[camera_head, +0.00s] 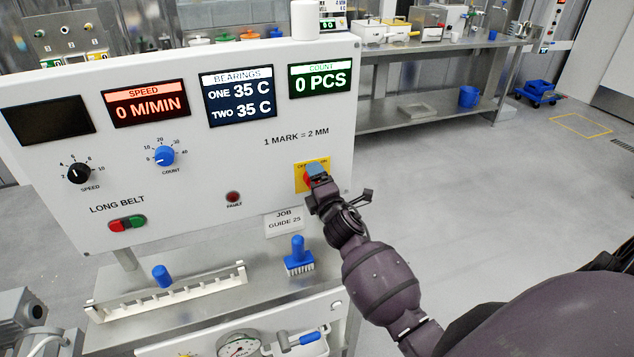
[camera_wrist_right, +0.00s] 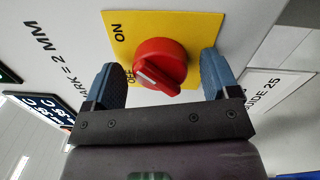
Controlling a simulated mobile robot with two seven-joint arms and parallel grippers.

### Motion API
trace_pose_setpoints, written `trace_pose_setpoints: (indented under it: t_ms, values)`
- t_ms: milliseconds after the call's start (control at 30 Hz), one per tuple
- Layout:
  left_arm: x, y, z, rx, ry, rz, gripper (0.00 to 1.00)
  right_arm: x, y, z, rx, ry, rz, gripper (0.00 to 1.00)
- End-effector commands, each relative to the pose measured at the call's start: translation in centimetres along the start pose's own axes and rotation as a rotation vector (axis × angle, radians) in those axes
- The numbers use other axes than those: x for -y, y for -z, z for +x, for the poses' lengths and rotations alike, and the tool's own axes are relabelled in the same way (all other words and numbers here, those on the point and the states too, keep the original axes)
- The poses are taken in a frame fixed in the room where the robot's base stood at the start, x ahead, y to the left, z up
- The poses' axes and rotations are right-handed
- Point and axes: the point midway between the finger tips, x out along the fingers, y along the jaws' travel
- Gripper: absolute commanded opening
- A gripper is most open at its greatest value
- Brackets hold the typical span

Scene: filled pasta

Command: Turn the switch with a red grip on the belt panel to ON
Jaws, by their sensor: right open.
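The switch with the red grip (camera_wrist_right: 162,62) sits on a yellow plate (camera_wrist_right: 196,27) marked ON and OFF. The pale mark on the grip points toward the OFF label. In the head view the yellow plate (camera_head: 300,186) is at the lower right of the white belt panel (camera_head: 215,150), and my gripper hides most of the switch. My right gripper (camera_head: 316,172) is at the switch. In the right wrist view its blue fingers (camera_wrist_right: 163,82) are open, one on each side of the red grip, with gaps visible. My left gripper is not in view.
A job guide label (camera_head: 284,222) is just below the switch. Red and green long belt buttons (camera_head: 127,223) are at the lower left. The floor to the right is open.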

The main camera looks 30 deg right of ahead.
Motion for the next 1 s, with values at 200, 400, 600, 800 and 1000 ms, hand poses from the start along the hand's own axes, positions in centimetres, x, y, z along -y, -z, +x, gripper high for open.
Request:
trace_pose_setpoints:
  t_ms: [200, 400, 600, 800, 1000]
  values:
    - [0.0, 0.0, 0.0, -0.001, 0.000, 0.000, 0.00, 0.1, 0.0, -0.6, 0.000, 0.001, -0.001, 0.81]
    - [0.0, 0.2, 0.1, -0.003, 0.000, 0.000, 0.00, 0.1, 0.0, -3.4, 0.000, 0.002, -0.001, 0.81]
    - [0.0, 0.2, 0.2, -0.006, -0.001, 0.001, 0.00, 0.2, 0.0, -7.0, 0.000, 0.002, 0.000, 0.81]
    - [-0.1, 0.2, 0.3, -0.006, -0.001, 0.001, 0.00, 0.1, 0.0, -9.6, 0.000, 0.001, 0.001, 0.81]
    - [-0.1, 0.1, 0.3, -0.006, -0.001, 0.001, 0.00, 0.0, 0.0, -10.7, 0.000, 0.000, 0.000, 0.81]
